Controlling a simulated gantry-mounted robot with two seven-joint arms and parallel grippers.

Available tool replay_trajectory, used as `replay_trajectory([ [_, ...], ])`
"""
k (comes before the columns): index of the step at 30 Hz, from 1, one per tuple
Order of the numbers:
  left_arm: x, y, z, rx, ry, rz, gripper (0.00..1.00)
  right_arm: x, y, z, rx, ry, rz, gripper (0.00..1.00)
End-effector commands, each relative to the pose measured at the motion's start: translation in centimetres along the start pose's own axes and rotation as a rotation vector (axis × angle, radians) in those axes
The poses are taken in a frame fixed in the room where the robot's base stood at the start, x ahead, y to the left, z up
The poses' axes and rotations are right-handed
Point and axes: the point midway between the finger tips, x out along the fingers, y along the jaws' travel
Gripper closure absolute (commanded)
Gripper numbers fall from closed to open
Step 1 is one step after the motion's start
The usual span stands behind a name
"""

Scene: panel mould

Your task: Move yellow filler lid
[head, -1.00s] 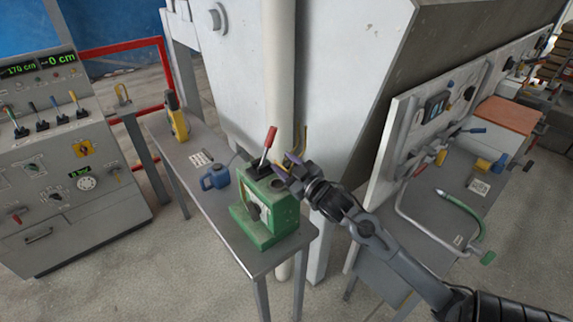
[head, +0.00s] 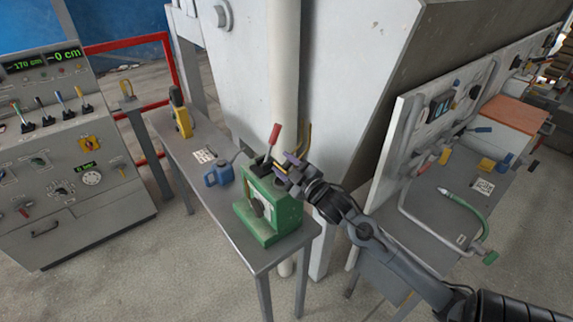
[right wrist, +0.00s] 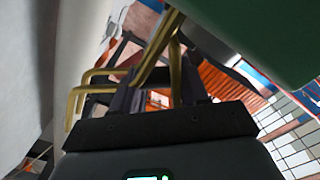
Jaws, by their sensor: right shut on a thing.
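The green pump unit (head: 268,218) with a red-handled lever (head: 272,142) stands on the near end of the grey bench. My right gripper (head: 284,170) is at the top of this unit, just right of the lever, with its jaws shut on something. A small yellow-orange bit shows between the fingertips and looks like the yellow filler lid (head: 292,158); the fingers hide most of it. In the right wrist view, my dark fingers (right wrist: 160,90) are beside the green body (right wrist: 265,35), and the lid cannot be made out clearly. My left gripper is not in view.
A white pipe (head: 283,75) rises behind the unit. A panel with tools stands at the right.

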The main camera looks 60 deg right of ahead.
Motion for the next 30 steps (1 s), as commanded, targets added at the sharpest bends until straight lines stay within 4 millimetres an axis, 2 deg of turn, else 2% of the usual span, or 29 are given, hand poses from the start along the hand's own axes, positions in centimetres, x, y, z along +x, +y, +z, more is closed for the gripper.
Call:
replay_trajectory([
  [30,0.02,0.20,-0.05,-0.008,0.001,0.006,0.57,0.01,-0.86,-0.21,-0.177,-0.002,0.000,0.86],
])
